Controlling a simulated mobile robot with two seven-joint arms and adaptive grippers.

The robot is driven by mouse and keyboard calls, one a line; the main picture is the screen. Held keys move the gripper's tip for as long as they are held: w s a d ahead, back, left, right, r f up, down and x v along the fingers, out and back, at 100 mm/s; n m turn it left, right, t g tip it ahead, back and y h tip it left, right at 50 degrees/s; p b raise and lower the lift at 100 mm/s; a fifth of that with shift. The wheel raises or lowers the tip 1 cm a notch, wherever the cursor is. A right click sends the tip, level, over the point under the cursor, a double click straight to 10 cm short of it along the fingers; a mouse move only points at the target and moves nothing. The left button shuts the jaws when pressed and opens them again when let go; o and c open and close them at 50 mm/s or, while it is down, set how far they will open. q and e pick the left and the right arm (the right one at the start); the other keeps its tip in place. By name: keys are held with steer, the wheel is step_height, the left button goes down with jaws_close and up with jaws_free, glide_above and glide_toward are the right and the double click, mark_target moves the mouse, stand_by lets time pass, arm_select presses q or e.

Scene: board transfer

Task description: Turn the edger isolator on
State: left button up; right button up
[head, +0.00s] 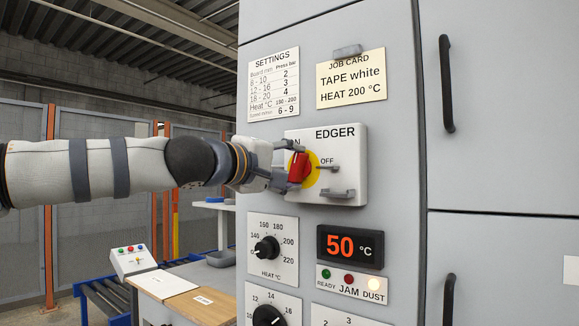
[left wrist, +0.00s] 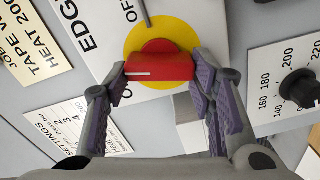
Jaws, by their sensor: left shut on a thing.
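The edger isolator is a red knob (head: 298,168) on a yellow disc (head: 312,172), on a pale plate (head: 347,150) marked EDGER. OFF is printed to its right; the ON label at upper left is partly hidden by my gripper. My left gripper (head: 290,165) is shut on the red knob. In the left wrist view the fingers (left wrist: 160,82) hold the knob (left wrist: 160,67) at both ends of its bar. The bar's white line points toward the top of the plate, apparently between the ON and OFF labels.
A hasp or latch (head: 337,193) sticks out below the knob. A heat dial (head: 267,248), a display (head: 350,246) reading 50 °C and indicator lamps (head: 349,282) lie below. Cabinet handles (head: 446,85) stand out at right. A button box (head: 133,260) is at lower left.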

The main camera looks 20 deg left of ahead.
arm_select(q)
steer(key=n, duration=0.3)
steer(key=shift+f+n, duration=0.1)
steer(key=shift+n, duration=0.3)
steer(key=o, duration=1.2)
steer(key=shift+c, duration=0.2)
steer(key=shift+s+a, duration=0.1)
steer(key=v, duration=1.1)
steer(key=shift+s, duration=0.4)
steer(key=shift+a, duration=0.1)
